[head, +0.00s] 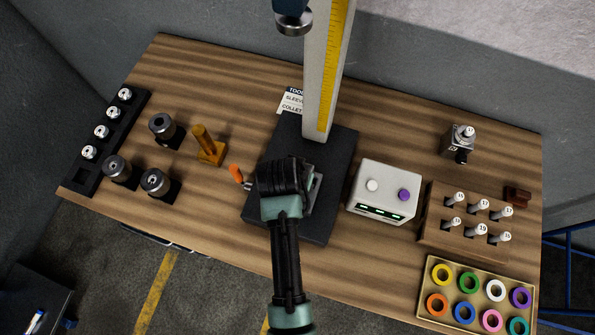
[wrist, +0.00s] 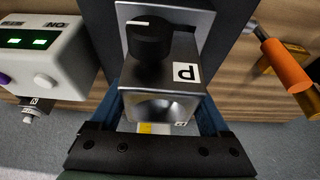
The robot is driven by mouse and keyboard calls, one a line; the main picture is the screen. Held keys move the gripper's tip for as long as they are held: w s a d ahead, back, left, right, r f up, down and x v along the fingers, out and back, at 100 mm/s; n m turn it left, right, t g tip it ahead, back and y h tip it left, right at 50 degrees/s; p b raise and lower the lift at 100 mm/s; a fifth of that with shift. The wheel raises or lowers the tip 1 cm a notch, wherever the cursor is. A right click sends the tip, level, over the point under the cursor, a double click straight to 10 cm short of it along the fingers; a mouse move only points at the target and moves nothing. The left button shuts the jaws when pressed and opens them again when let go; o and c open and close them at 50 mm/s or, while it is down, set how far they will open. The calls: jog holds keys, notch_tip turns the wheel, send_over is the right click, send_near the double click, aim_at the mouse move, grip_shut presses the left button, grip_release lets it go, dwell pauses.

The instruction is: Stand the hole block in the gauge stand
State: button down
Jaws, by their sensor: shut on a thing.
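A silver metal block (wrist: 160,78) with a black knob (wrist: 150,40), a letter label and a round hollow in its near face is between my gripper's fingers in the wrist view; I take it as the hole block. My gripper (wrist: 165,105) is shut on it. In the head view my gripper (head: 283,180) is over the black base (head: 335,150) of the tall stand with a yellow scale (head: 325,75), which I take as the gauge stand. My gripper hides most of the block there. Whether the block touches the base or the bright plate (head: 314,195) cannot be told.
A white box (head: 385,188) with green displays stands right of the base. An orange-handled tool (head: 236,172) and an amber holder (head: 210,152) are close on the left. Another knobbed block (head: 459,140), a pin rack (head: 432,225) and a ring tray (head: 450,318) are at right.

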jog(key=shift+b+x, duration=0.55)
jog(key=shift+x, duration=0.25)
dwell(0.4)
jog(key=shift+s+a+f+b, duration=0.15)
jog(key=shift+s+f+b, duration=0.25)
jog(key=shift+s+f, duration=0.3)
grip_release()
jog(key=shift+s+f, duration=0.1)
jog(key=shift+f, duration=0.15)
jog(key=shift+r, duration=0.65)
jog(key=b+v, duration=0.1)
jog(key=v, duration=1.1)
jog(key=shift+a+r, duration=0.25)
jog(key=shift+r, duration=0.25)
